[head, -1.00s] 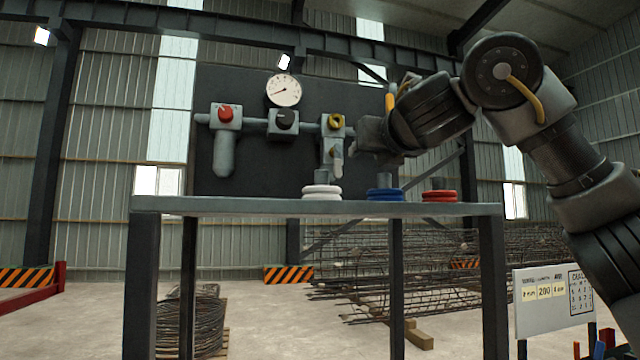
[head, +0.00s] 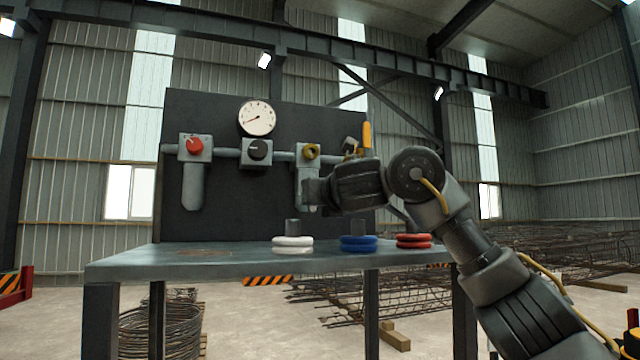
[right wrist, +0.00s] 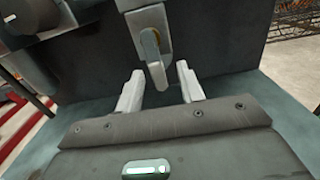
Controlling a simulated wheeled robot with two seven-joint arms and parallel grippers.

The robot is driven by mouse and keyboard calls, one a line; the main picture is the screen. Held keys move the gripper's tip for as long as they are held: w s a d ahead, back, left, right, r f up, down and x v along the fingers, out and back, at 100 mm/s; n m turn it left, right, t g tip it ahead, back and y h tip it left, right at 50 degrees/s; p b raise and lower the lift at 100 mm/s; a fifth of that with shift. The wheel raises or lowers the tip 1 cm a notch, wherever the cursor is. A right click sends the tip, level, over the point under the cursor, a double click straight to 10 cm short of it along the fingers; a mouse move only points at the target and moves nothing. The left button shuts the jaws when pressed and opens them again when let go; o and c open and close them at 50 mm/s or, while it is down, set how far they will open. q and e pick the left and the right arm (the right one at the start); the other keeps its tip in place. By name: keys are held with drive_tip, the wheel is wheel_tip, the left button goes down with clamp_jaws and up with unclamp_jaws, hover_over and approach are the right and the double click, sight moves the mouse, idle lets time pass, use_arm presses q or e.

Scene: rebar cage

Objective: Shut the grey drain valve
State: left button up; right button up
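The grey fitting (head: 307,160) with the yellow ring hangs on the pipe at the panel's right half. Its lower part is partly hidden behind my right gripper (head: 312,192). The right wrist view shows the grey drain valve with its lever (right wrist: 154,62) hanging down, tilted slightly, with a brass-coloured edge. My right gripper (right wrist: 160,88) is open there, one finger on each side of the lever's lower end. Contact cannot be told. My left gripper is not in view.
A red knob (head: 195,145), a black knob (head: 259,149) and a gauge (head: 257,118) are on the panel. A yellow lever (head: 366,135) stands upright at right. White (head: 292,244), blue (head: 358,243) and red (head: 413,241) rings lie on the bench (head: 180,262).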

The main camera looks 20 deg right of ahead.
drive_tip(key=shift+w+a, duration=0.25)
drive_tip(key=shift+w, duration=0.3)
drive_tip(key=shift+w+a, duration=0.2)
drive_tip(key=shift+w, duration=0.3)
drive_tip(key=shift+s+d, duration=0.1)
drive_tip(key=shift+d, duration=0.2)
drive_tip(key=shift+a, duration=0.15)
clamp_jaws()
